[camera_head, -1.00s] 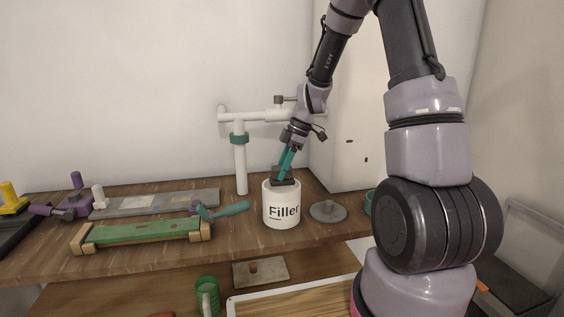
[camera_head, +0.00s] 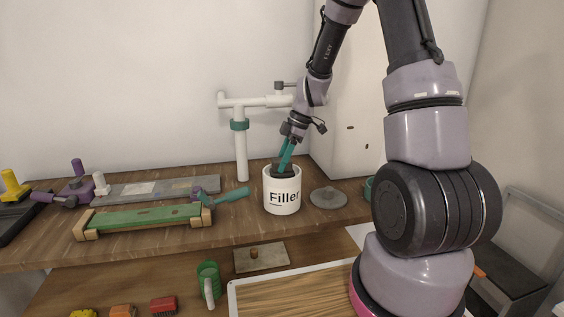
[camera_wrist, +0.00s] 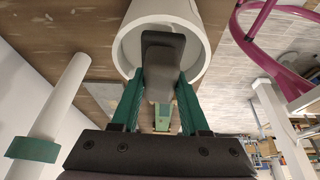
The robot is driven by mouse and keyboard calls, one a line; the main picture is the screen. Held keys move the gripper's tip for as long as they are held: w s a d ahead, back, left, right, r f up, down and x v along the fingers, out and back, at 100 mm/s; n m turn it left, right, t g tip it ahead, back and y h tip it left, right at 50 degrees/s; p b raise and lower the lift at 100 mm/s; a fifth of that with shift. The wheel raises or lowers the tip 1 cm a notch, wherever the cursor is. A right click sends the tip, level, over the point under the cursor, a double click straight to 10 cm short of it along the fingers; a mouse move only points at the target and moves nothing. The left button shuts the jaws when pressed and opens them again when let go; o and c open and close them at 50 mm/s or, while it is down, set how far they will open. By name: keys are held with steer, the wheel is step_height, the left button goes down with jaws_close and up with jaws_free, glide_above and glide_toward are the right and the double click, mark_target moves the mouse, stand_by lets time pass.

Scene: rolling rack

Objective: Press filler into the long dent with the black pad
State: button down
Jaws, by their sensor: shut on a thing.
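The white filler pot (camera_head: 282,201), labelled "Filler", stands upright on the wooden bench; its open mouth also shows in the wrist view (camera_wrist: 166,9). My gripper (camera_head: 286,160), with green fingers, points down at the pot and is shut on the black pad (camera_wrist: 162,52). In the head view the black pad (camera_head: 282,171) is at the mouth, its lower part hidden behind the pot's wall. A wood-grained panel (camera_head: 305,294) in a pale frame lies low at the front. I cannot make out the long dent.
A round grey lid (camera_head: 328,198) lies right of the pot. A white pipe stand (camera_head: 240,160) rises behind it. A teal-handled tool (camera_head: 228,195) and a green block (camera_head: 145,218) lie left.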

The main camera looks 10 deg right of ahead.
mark_target(275, 159)
steer(key=shift+f, duration=0.6)
stand_by(1.2)
steer(key=shift+r, duration=0.1)
steer(key=shift+r, duration=3.45)
